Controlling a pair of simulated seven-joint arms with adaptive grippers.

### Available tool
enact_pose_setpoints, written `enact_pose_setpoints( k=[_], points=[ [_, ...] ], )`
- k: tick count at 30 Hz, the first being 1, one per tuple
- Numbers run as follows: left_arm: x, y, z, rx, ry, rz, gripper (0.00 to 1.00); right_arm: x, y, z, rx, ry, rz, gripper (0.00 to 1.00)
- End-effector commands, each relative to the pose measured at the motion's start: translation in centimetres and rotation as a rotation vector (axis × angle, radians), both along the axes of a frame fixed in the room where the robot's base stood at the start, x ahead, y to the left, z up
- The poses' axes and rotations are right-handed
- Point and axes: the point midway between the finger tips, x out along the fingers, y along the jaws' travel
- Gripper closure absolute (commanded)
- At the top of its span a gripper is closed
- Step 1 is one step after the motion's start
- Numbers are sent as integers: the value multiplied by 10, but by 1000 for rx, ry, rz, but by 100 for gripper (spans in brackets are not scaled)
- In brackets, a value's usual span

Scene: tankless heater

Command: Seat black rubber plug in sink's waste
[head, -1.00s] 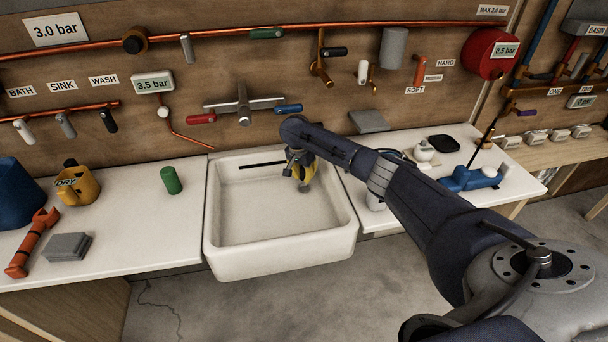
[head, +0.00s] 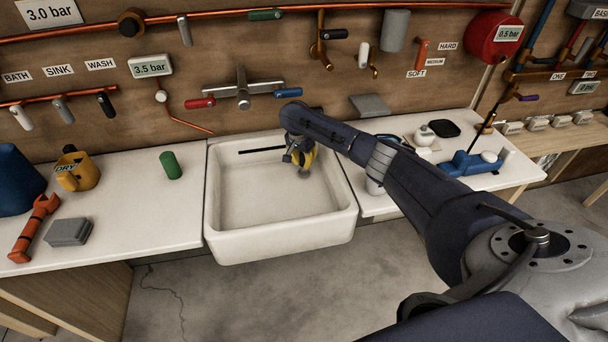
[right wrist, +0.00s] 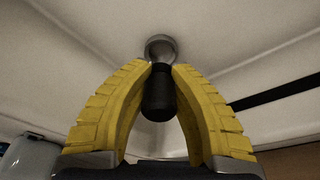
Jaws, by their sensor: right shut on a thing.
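The white sink (head: 245,211) stands in the middle of the counter. My right gripper (head: 302,165) reaches into its right back part, yellow fingers pointing down. In the right wrist view the fingertips (right wrist: 162,68) are shut on the black rubber plug (right wrist: 158,98). The grey round waste (right wrist: 160,46) shows just beyond the fingertips, in line with the plug. I cannot tell whether plug and waste touch. In the head view the gripper hides the plug and most of the waste. My left gripper is not in view.
A black strip (head: 262,150) marks the sink's back wall. The mixer tap (head: 242,92) is on the wall above. The sink's left part is clear.

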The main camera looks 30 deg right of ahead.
Motion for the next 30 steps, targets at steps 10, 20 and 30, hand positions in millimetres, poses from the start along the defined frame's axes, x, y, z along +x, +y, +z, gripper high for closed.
enact_pose_setpoints(
  k=[10, 20, 30],
  points=[
    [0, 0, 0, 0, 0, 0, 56, 0, 0, -12, 0, 1, 0, 100],
    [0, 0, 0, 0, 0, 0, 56, 0, 0, -23, 0, 1, 0, 100],
    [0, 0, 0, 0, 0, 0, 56, 0, 0, -27, 0, 0, 1, 100]
  ],
)
